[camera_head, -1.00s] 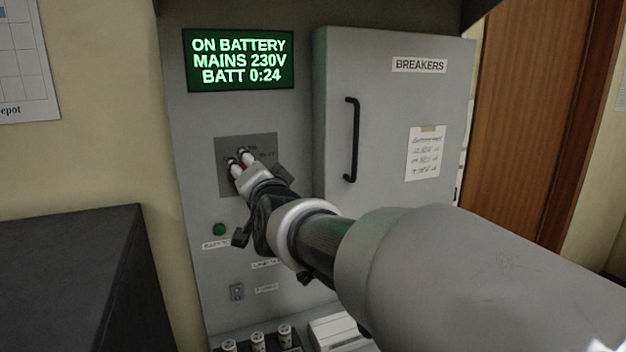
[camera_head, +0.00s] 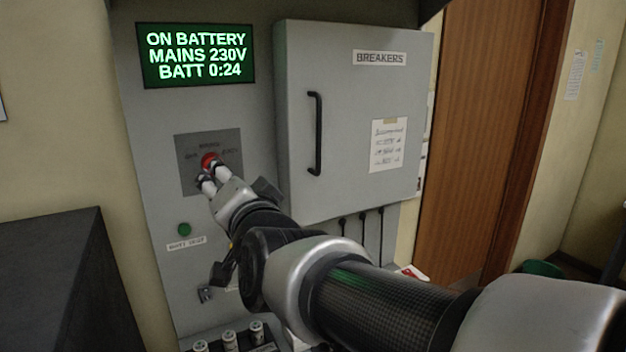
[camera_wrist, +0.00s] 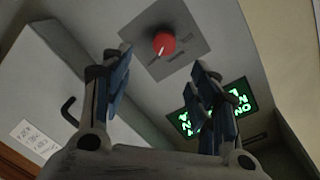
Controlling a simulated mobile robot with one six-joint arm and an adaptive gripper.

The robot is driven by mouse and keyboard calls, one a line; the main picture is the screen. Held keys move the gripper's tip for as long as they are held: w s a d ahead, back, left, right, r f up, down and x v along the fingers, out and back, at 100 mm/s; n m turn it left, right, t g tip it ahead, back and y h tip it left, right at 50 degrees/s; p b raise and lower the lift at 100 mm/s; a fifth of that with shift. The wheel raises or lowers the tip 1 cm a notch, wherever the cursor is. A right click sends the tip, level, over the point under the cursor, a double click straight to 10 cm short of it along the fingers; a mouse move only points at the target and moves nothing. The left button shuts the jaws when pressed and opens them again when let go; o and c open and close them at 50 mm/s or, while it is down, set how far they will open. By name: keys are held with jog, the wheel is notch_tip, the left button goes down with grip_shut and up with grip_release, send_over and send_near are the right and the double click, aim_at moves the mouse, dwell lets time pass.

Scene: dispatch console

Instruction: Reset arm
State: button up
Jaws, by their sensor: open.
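My gripper (camera_head: 207,184) is open and empty in front of the grey console panel. Its fingertips are just below a red rotary knob (camera_head: 209,160) on a darker square plate (camera_head: 190,150). In the wrist view the knob (camera_wrist: 163,44) shows past and between the two open fingers (camera_wrist: 158,85), with a gap to them. A pale pointer line on it slants toward the lower left. The lettering around the knob is too small to read. The green display (camera_head: 196,55) reads "ON BATTERY MAINS 230V BATT 0:24".
A closed breaker cabinet (camera_head: 255,120) with a black handle (camera_head: 316,133) stands right of the knob. A green button (camera_head: 184,229) and a small switch (camera_head: 205,294) sit below. Several white cylinders (camera_head: 229,340) stand at the bottom. A dark cabinet (camera_head: 60,280) is at left.

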jog(key=s+d+f+n+g+h, duration=0.1)
jog(key=s+d+f+g+h, duration=0.1)
jog(key=s+d+f, duration=0.45)
jog(key=s+d+f+n+g+h, duration=0.15)
jog(key=d+f, duration=0.25)
jog(key=d, duration=0.6)
jog(key=s+d+f+g+h, duration=0.2)
jog(key=s+d+f, duration=0.4)
jog(key=s, duration=0.3)
jog(key=s+d+f+n+g+h, duration=0.1)
jog(key=s+d+f+g+h, duration=0.2)
jog(key=s+d+f, duration=0.4)
jog(key=shift+s+d+f+g, duration=0.2)
jog(key=shift+s+d+g, duration=0.35)
jog(key=shift+s+g, duration=0.4)
